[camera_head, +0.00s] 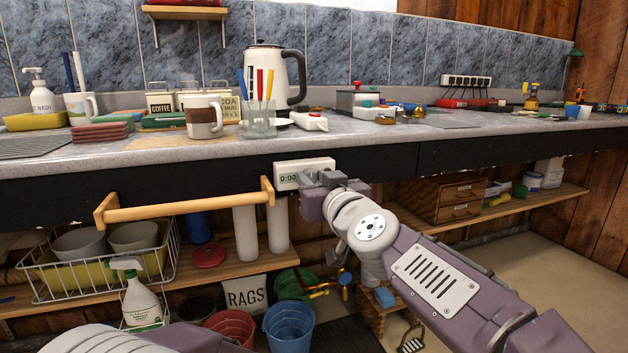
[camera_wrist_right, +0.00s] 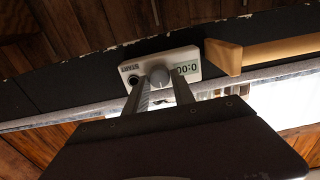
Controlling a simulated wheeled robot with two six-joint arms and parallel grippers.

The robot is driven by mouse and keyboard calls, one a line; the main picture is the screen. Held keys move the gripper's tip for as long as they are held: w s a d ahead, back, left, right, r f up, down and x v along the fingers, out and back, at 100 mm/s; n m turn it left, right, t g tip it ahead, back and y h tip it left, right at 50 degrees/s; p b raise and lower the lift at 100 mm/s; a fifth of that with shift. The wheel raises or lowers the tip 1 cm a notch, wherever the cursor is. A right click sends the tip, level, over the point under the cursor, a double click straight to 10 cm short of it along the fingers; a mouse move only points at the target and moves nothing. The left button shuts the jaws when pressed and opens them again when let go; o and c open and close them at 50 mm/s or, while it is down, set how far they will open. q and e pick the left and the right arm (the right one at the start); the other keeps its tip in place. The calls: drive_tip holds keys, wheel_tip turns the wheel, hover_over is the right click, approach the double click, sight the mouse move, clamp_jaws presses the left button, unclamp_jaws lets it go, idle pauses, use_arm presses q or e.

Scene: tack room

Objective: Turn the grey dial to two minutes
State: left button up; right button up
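A white timer box (camera_head: 290,172) with a display reading 0:00 is fixed to the dark front edge of the counter. In the right wrist view the timer (camera_wrist_right: 212,60) shows the display, a black button marked START and the grey dial (camera_wrist_right: 160,77) between them. My right gripper (camera_wrist_right: 160,74) has its two fingers spread, one on each side of the dial. A small gap seems to show on both sides. In the head view my right gripper (camera_head: 322,188) is at the timer's lower right and hides the dial. Only part of my left arm shows at the bottom left; its gripper is out of view.
A wooden rail (camera_head: 185,208) sticks out just left of the timer; it also shows close by in the right wrist view (camera_wrist_right: 270,50). The counter above holds a kettle (camera_head: 275,75), mugs and pens. Below are a wire basket, buckets (camera_head: 289,325) and a wooden drawer box (camera_head: 440,200).

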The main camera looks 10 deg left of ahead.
clamp_jaws()
drive_tip(key=m, duration=0.5)
drive_tip(key=shift+m, duration=0.4)
drive_tip(key=m, duration=0.5)
drive_tip(key=shift+w+d+f, duration=0.1)
drive_tip(key=shift+f, duration=0.05)
drive_tip(key=m, duration=0.6)
drive_tip(key=shift+f+m+b, duration=0.1)
drive_tip(key=shift+m+b, duration=0.25)
drive_tip(key=shift+m, duration=0.05)
drive_tip(key=m, duration=0.6)
drive_tip(key=shift+f, duration=0.1)
